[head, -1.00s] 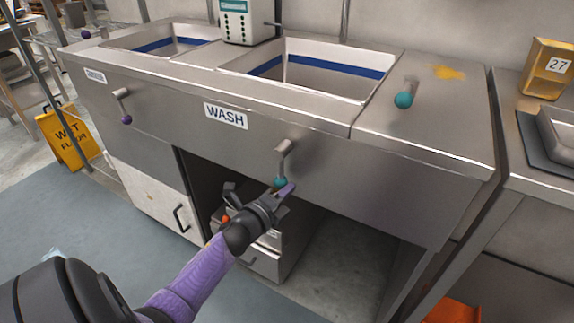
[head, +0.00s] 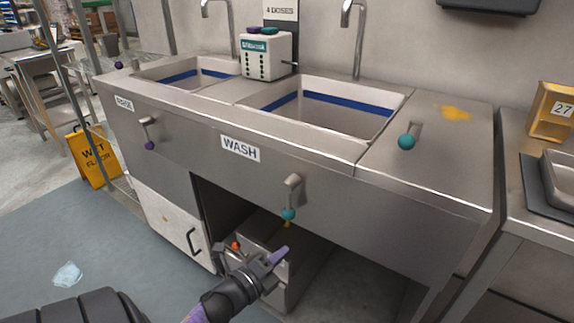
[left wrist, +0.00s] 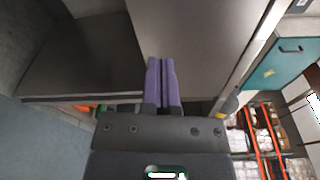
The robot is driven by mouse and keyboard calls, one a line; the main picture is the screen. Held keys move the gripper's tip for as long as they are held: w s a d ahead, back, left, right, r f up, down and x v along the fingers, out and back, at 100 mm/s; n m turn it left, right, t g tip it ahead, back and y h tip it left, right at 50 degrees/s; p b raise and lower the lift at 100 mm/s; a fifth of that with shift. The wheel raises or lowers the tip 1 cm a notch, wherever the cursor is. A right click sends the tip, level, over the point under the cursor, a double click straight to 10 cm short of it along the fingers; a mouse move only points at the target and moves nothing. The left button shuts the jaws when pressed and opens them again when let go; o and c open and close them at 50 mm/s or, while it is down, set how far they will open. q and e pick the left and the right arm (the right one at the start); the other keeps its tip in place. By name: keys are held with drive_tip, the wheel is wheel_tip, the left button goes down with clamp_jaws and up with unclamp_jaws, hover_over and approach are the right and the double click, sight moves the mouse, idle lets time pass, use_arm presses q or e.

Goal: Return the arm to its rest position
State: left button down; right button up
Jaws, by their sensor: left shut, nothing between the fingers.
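My left gripper (head: 277,256) is in front of the open bay under the wash sink, below the teal-knobbed lever on the front panel. Its purple fingers are pressed together with nothing between them, as the left wrist view (left wrist: 160,80) shows. The lever with the teal knob (head: 288,214) hangs down from the panel, apart from my fingers. My right gripper is in neither current view.
The steel sink counter (head: 330,195) with the wash basin (head: 335,120) stands close ahead. A lever with a purple knob (head: 149,146) is to its left. A teal knob (head: 406,142) is on the countertop. A yellow wet-floor sign (head: 92,158) stands at the left.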

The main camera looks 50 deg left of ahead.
drive_tip(key=shift+d, duration=0.2)
use_arm(q)
drive_tip(key=s+d+f+n+g+p, duration=0.3)
drive_tip(key=s+f+n+g, duration=0.15)
drive_tip(key=s+f, duration=0.2)
drive_tip(key=s+d+f+n+g+p, duration=0.35)
drive_tip(key=s+f+n, duration=0.2)
drive_tip(key=f, duration=0.25)
drive_tip(key=s+d+f+n+g+p, duration=0.1)
drive_tip(key=s+d+f+n+g, duration=0.1)
drive_tip(key=s, duration=0.6)
drive_tip(key=s+d+f+n+g+p, duration=0.1)
drive_tip(key=s+g, duration=0.3)
drive_tip(key=s, duration=0.5)
drive_tip(key=s+d+f+n+g+h+p, duration=0.1)
drive_tip(key=s+d+f+n+g, duration=0.1)
drive_tip(key=s, duration=0.6)
drive_tip(key=shift+s+d+f+n+g, duration=0.3)
drive_tip(key=shift+d+n+g, duration=0.4)
drive_tip(key=shift+n+g, duration=0.35)
use_arm(e)
wheel_tip(320, 180, up, 10)
drive_tip(key=w+t, duration=0.1)
drive_tip(key=w, duration=0.2)
drive_tip(key=shift+a+f, duration=0.25)
drive_tip(key=shift+a, duration=0.05)
drive_tip(key=shift+d, duration=0.25)
